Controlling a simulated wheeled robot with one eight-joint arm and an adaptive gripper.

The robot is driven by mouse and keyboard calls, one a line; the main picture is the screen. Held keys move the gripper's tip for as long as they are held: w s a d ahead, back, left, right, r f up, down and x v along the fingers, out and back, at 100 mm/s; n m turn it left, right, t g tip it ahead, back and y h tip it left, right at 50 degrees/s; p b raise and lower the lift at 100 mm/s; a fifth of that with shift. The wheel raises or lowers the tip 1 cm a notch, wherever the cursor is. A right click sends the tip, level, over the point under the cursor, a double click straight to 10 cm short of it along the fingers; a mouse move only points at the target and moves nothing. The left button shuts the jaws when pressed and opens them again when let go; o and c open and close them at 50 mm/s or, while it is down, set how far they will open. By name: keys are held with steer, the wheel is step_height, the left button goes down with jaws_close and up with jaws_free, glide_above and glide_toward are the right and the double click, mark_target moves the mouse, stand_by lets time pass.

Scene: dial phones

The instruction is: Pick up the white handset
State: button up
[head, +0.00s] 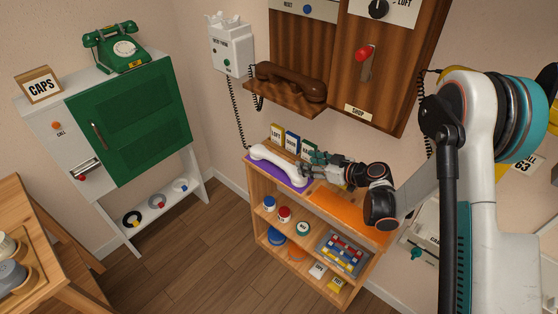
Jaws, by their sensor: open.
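The white handset (279,164) lies on a purple mat (259,169) at the left end of the top of a wooden shelf unit. My gripper (309,167) is just right of the handset, over the shelf top, with its fingers pointing left toward the handset's right end. The gripper is open, and I see nothing in it. The fingers overlap the handset's right end in the picture, and I cannot tell whether they touch it.
An orange mat (343,209) covers the shelf's right side. Label blocks (291,143) stand behind the handset. A brown handset (291,82) rests on a wall ledge above. A white wall phone (231,46) hangs left, its cord dangling near the shelf. Floor (190,262) is clear left of the shelf.

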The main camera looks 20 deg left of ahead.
mark_target(280, 160)
steer(key=shift+w+a+f+n, duration=0.15)
steer(key=shift+a+f, duration=0.15)
steer(key=shift+f, duration=0.2)
steer(key=shift+s+a+f+n, duration=0.15)
steer(key=shift+a+f, duration=0.15)
steer(key=shift+f, duration=0.2)
steer(key=b+x, duration=0.2)
steer(key=x, duration=0.6)
steer(key=shift+w+a, duration=0.1)
steer(key=b+x, duration=0.1)
steer(key=x, duration=0.1)
steer(key=b+x, duration=0.2)
steer(key=shift+s+a, duration=0.3)
steer(key=shift+s, duration=0.05)
steer(key=shift+w+a+f, duration=0.1)
steer(key=shift+w+a, duration=0.1)
steer(key=shift+a, duration=0.2)
steer(key=shift+c, duration=0.6)
jaws_close()
